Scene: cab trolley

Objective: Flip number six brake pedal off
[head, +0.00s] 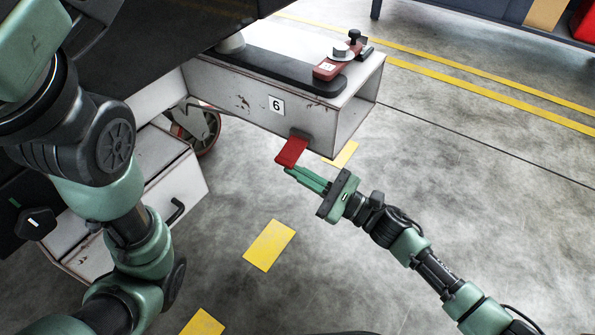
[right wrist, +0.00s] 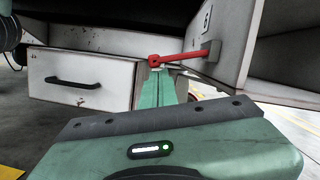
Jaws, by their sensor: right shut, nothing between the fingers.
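The red brake pedal (head: 292,151) sticks out from the side of the white beam, below the label marked 6 (head: 276,105). In the right wrist view the pedal (right wrist: 182,57) runs from a grey bracket to a rounded end just past my fingertips. My right gripper (head: 290,171) is shut and empty, its green fingertips at or just below the pedal's free end. I cannot tell whether they touch it. In the right wrist view the shut fingers (right wrist: 158,71) point at the pedal. My left arm comes in from the left, but its gripper is not in view.
The worn white beam (head: 235,92) carries a black plate and a red clamp block (head: 333,69) on top. A white drawer box with a black handle (head: 174,212) and a caster wheel (head: 205,131) stand left. Open concrete floor with yellow markings (head: 269,245) lies in front and right.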

